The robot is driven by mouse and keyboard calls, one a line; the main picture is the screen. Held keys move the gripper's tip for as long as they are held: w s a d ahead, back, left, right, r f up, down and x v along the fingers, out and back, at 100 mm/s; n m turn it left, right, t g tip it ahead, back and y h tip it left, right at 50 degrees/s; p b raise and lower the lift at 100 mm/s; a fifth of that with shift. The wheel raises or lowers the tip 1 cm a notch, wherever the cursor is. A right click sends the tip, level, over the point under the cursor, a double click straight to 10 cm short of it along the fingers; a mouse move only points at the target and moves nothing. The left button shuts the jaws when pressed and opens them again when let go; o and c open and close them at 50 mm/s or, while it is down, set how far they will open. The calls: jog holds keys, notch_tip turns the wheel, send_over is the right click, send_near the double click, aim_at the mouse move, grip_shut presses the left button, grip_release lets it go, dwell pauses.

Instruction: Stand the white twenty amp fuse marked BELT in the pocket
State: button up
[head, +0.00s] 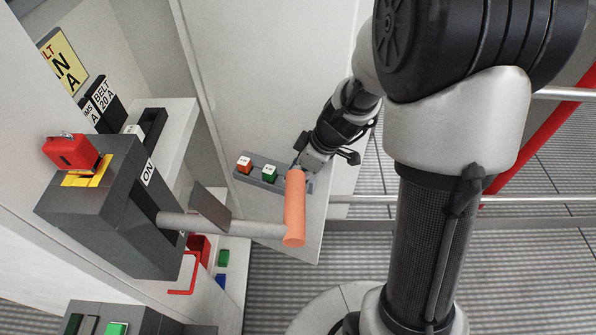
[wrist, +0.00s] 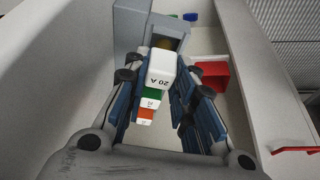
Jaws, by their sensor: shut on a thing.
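The white fuse (wrist: 161,70), marked 20 A, is between my gripper's fingers (wrist: 165,90) in the wrist view. My gripper is shut on it. In the head view my gripper (head: 300,165) is at the right end of a grey rack (head: 252,181); the white fuse cannot be made out there. I cannot tell whether the fuse is clear of the rack. A BELT 20 A label (head: 104,99) is on the cabinet at left. A dark holder (head: 154,122) with a white piece (head: 133,129) is beside it; whether this is the pocket is unclear.
An orange fuse (head: 244,164) and a green fuse (head: 268,174) stand in the rack. A grey lever with an orange grip (head: 294,205) juts out in front of my gripper. A dark switch box (head: 130,205) with a red padlock (head: 70,152) stands at left.

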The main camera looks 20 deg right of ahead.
jog(key=shift+f, duration=0.55)
jog(key=o, duration=1.1)
jog(key=shift+o, duration=0.2)
jog(key=v, duration=1.2)
